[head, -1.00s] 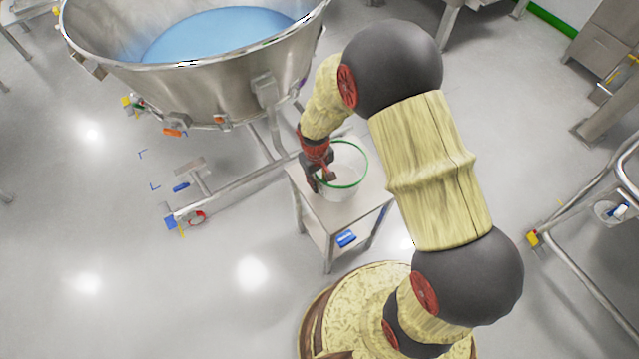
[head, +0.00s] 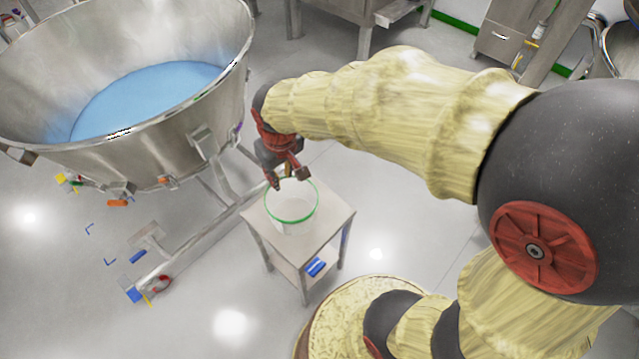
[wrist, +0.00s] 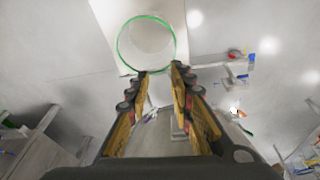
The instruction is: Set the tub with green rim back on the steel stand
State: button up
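The white tub with green rim (head: 293,227) stands upright on the top of the steel stand (head: 333,214). It looks empty. My gripper (head: 288,178) is at the tub's far rim in the head view, with its fingers apart and nothing between them. In the wrist view the open fingers (wrist: 160,71) point toward the tub (wrist: 147,45), which lies beyond the fingertips on the stand top (wrist: 104,14).
A large steel bowl (head: 200,112) with blue contents stands on a wheeled frame left of the stand. A blue item (head: 315,267) is on the stand's lower shelf. Steel cabinets (head: 507,38) stand at the back right. Open floor lies in front of the stand.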

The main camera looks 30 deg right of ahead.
jog(key=s+d+r+m+t, duration=0.1)
jog(key=s+d+r+t, duration=0.2)
jog(key=s+r, duration=0.9)
jog(key=s, duration=0.3)
jog(key=shift+r+m, duration=0.4)
